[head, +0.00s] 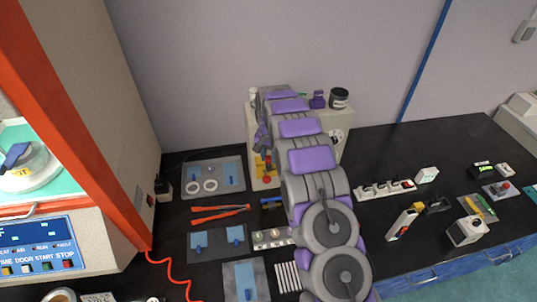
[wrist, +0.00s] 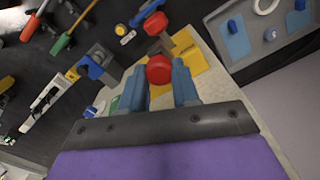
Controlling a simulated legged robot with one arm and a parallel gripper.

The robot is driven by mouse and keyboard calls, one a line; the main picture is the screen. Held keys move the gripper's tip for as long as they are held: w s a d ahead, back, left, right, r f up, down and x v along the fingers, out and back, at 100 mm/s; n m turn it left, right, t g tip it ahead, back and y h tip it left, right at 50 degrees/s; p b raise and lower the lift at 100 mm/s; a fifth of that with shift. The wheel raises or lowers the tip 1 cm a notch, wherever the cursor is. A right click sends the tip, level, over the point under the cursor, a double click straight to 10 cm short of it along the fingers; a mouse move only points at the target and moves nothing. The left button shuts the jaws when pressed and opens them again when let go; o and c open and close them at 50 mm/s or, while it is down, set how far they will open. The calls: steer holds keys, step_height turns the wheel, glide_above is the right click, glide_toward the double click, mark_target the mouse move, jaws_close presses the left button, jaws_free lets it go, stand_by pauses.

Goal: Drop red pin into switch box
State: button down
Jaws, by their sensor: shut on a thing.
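My gripper (wrist: 157,80) shows in the wrist view with its two blue fingers around a red round-headed piece, which looks like the red pin (wrist: 158,69). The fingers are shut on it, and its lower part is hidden. Yellow parts (wrist: 185,42) lie just beyond and below it, with a second red knob (wrist: 156,23) past them. These sit at a beige box (wrist: 215,82), which may be the switch box; I cannot tell for sure. In the head view the beige box (head: 253,128) stands behind my arm, with a red knob (head: 267,180) low on its front.
In the head view, a grey tray (head: 232,186) with white rings and orange tongs (head: 215,219) lie left of my arm. A white socket strip (head: 385,190) lies to the right. The orange-framed machine borders the left.

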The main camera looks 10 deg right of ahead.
steer(key=shift+f, duration=1.1)
steer(key=c, duration=0.8)
jaws_free()
steer(key=shift+o, duration=0.2)
steer(key=shift+r, duration=2.5)
